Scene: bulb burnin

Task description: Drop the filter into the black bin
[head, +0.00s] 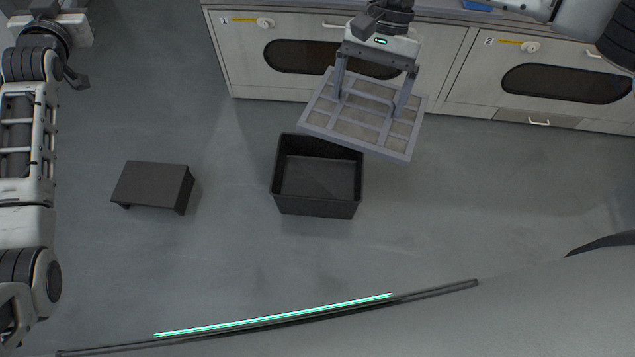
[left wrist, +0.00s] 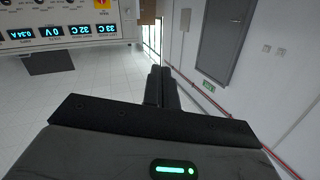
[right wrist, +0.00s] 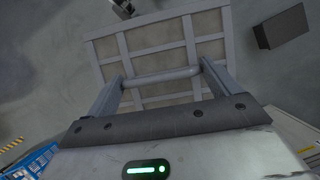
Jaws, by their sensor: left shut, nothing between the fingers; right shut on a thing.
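The filter (head: 330,122) is a flat square panel with a grey frame, a grid of bars and a handle. My right gripper (head: 372,102) is shut on its handle and holds it in the air, tilted, above and behind the bin's back right corner. The filter also shows in the right wrist view (right wrist: 160,42), with its handle between the fingers. The black bin (head: 318,208) is an open, empty box on the floor; the filter overlaps its back right edge in the head view. My left gripper (left wrist: 160,88) is shut and empty, seen in the left wrist view.
A low dark step stool (head: 152,184) stands on the floor left of the bin. White cabinets (head: 240,60) with dark oval windows line the back. The floor around the bin is otherwise clear. A panel with blue readouts (left wrist: 60,24) shows in the left wrist view.

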